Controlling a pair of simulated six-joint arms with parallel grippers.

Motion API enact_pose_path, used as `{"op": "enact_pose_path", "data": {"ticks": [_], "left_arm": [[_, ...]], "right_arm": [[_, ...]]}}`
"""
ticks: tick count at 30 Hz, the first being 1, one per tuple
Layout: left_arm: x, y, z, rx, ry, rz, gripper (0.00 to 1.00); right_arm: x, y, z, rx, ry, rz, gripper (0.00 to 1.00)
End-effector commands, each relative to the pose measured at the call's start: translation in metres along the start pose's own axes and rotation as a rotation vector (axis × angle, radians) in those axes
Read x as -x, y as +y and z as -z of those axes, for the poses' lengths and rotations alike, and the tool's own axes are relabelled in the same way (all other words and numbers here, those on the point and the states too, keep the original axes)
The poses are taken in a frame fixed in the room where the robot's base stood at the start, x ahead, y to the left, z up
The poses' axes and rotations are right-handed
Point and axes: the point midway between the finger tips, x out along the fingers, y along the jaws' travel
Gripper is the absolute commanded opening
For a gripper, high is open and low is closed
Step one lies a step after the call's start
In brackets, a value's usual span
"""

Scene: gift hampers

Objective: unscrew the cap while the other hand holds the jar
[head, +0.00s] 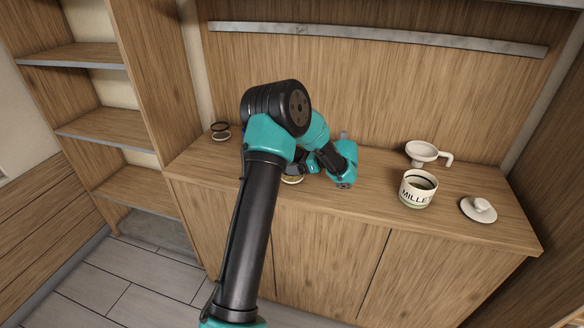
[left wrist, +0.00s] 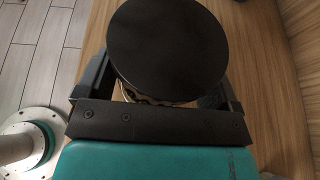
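A round black cap (left wrist: 167,45) sits on a jar in the left wrist view and covers most of it. A thin strip of the jar (left wrist: 155,98), pale gold with dark markings, shows below the cap. My left gripper (left wrist: 162,88) has one finger on each side of the jar, close against it below the cap, and appears shut on it. In the head view the jar (head: 292,180) stands on the counter, mostly hidden behind my left arm and gripper (head: 299,170). My right gripper is in neither view.
On the wooden counter (head: 375,205), an open jar marked MILLET (head: 417,190) stands to the right. A white lid with a knob (head: 478,208) and a white handled funnel-like cup (head: 425,152) are near it. A small dark-rimmed item (head: 220,131) stands at the left. The counter between is clear.

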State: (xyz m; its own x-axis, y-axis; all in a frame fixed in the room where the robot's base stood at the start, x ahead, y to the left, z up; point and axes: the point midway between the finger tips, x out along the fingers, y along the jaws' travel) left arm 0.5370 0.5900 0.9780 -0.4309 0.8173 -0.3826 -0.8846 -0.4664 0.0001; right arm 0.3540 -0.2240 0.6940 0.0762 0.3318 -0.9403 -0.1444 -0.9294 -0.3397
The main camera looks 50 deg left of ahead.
Motion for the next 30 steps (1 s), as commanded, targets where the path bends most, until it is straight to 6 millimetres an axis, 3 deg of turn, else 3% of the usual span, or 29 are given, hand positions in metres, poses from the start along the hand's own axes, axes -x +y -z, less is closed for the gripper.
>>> {"op": "enact_pose_path", "data": {"ticks": [9,20,30], "left_arm": [[0.000,0.000,0.000,0.000,0.000,0.000,0.53],[0.002,0.000,-0.004,0.002,0.000,0.001,0.53],[0.015,0.000,-0.036,0.004,0.000,0.003,0.53]], "right_arm": [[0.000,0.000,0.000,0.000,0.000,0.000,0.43],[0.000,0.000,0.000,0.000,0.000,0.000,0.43],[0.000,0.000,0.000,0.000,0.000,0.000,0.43]]}}
